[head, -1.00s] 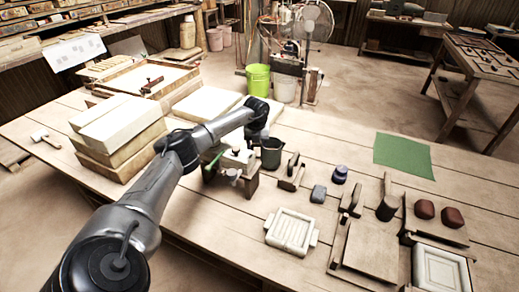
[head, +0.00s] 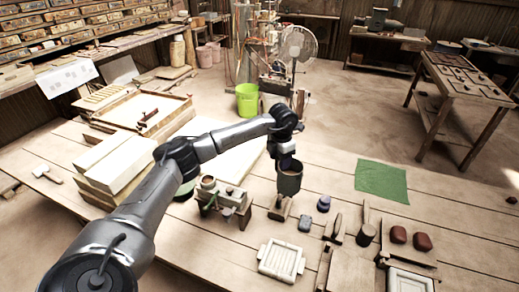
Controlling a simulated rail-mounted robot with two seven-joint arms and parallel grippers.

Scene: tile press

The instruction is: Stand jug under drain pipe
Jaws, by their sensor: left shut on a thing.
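My left gripper (head: 285,153) is shut on the jug (head: 289,180), a dark grey-green, open-topped vessel. The jug hangs roughly upright and looks raised above the table, right of the small press stand. The small wooden press stand (head: 240,200) has pale metal fittings on top and a round beige cup-like thing (head: 208,182) at its left. I cannot clearly pick out the drain pipe among these fittings. My right gripper is not in view.
A wooden trowel-like tool (head: 280,207) is just below the jug. Large pale slabs (head: 118,165) are stacked at left.

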